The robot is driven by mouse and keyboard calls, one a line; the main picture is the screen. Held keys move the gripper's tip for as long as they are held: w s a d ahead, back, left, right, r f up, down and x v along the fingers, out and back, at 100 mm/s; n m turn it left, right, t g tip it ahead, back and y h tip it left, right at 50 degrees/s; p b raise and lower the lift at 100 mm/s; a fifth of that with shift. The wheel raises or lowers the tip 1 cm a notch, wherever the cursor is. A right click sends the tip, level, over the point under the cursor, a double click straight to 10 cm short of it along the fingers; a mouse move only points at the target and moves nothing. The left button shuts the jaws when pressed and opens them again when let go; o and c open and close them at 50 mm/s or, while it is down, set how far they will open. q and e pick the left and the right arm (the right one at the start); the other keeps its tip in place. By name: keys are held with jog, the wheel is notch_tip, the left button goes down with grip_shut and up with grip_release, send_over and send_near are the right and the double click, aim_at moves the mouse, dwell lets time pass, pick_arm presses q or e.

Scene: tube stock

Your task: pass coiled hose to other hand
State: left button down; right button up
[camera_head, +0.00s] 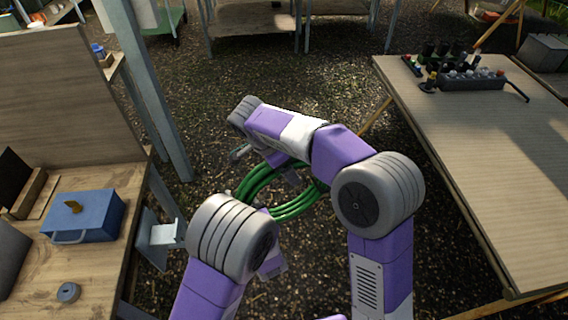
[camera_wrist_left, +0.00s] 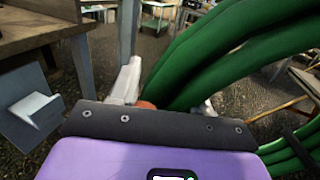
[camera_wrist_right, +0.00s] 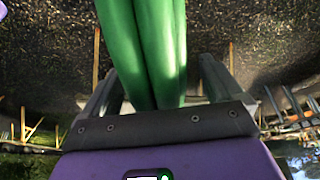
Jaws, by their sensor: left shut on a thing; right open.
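The coiled green hose (camera_head: 297,206) hangs between my two arms in the middle of the head view, above the gravel. My left gripper (camera_head: 270,246) is shut on the hose; the left wrist view shows its thick strands (camera_wrist_left: 235,50) between and above the fingers. My right gripper (camera_wrist_right: 160,88) is open, and the hose strands (camera_wrist_right: 148,50) run between its spread fingers. In the head view, my right forearm crosses above the coil and hides part of it and most of the right gripper.
A wooden bench (camera_head: 100,270) with a blue toolbox (camera_head: 85,216) stands on the left. A long table (camera_head: 480,150) with a dark tray of small items (camera_head: 468,77) is on the right. Gravel floor between them is clear. Shelving (camera_head: 255,20) stands at the back.

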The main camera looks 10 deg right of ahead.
pick_arm(q)
jog(key=shift+d+r, duration=0.1)
pick_arm(e)
jog(key=shift+w, duration=0.1)
jog(key=c, duration=1.6)
pick_arm(q)
jog(key=c, duration=0.9)
grip_release()
pick_arm(e)
jog(key=shift+r, duration=0.1)
jog(key=shift+c, duration=0.2)
pick_arm(q)
jog(key=o, duration=0.5)
jog(key=shift+c, duration=0.2)
